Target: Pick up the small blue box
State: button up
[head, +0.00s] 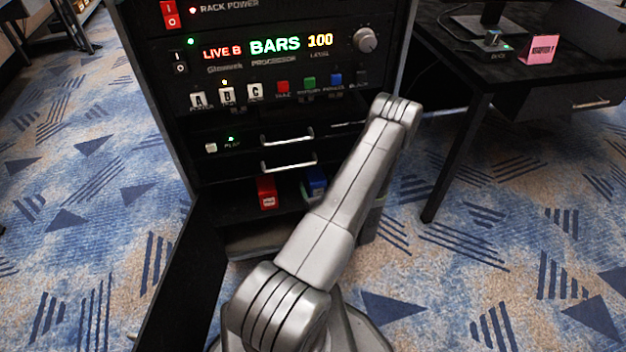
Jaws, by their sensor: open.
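The small blue box (316,180) sits on the low open shelf of the black equipment rack, in the head view. My arm crosses in front of its right side and hides part of it. A red box (266,192) with a pale label stands to its left on the same shelf, with a gap between them. A sliver of something greenish shows at the blue box's lower left; I cannot tell what it is. My gripper is not in view; my arm's near links hide the area right of the blue box.
The rack (225,135) has lit displays, switches and two drawer handles above the shelf. Its dark door (180,285) stands open at the left. A black desk (500,65) with a pink sign (541,49) stands at the right. Patterned carpet is clear on both sides.

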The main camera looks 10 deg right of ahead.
aim_at(314, 175)
jog(key=w+b, duration=0.1)
jog(key=w, duration=0.4)
jog(key=shift+a+f, duration=0.1)
jog(key=c, duration=1.3)
jog(key=shift+o, duration=0.2)
